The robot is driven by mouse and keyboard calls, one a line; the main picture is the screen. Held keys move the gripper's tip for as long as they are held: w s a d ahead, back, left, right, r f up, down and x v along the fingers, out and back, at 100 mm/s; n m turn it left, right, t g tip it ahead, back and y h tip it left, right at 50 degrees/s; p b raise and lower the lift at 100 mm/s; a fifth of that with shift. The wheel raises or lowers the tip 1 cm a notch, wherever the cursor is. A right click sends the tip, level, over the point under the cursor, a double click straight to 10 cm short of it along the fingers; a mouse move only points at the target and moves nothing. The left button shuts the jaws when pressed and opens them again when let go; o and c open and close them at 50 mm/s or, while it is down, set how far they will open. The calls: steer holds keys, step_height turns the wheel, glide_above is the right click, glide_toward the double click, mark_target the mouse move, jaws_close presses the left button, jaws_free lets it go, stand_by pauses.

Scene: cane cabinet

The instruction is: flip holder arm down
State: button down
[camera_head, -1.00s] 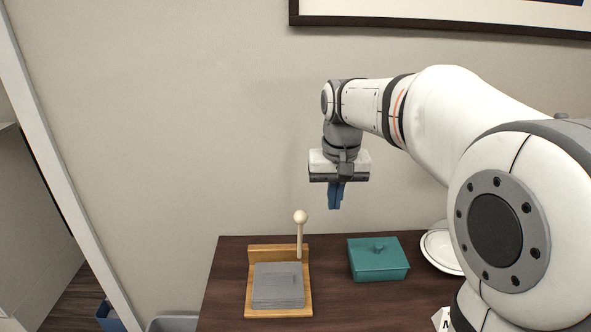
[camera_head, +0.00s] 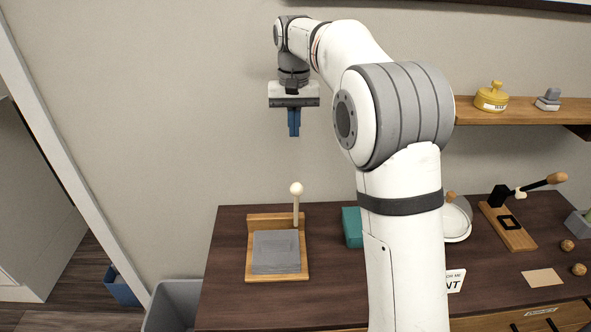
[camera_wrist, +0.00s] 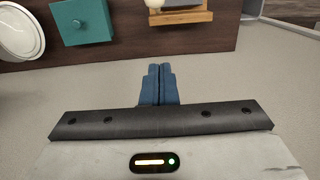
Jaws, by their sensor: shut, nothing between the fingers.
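The holder is a light wooden base (camera_head: 249,270) with a low back board, on the left part of the dark cabinet top. A stack of grey sheets (camera_head: 276,252) lies on it. Its arm (camera_head: 296,208) is a pale rod with a round knob, standing upright at the back right of the base. In the wrist view the wooden base (camera_wrist: 182,17) and the knob show at the top edge, partly cut off. My gripper (camera_head: 294,134) is shut and empty, well above the holder and apart from it. Its blue fingers (camera_wrist: 159,72) are together in the wrist view.
A teal lidded box (camera_head: 352,228) stands right of the holder, partly behind my arm. A shelf (camera_head: 520,112) juts from the wall. Grey wall is behind the holder.

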steer(key=s+f+p, duration=0.1)
steer(key=s+f, duration=0.3)
steer(key=f, duration=0.6)
steer(key=shift+s+f+p, duration=0.15)
steer(key=shift+p, duration=0.2)
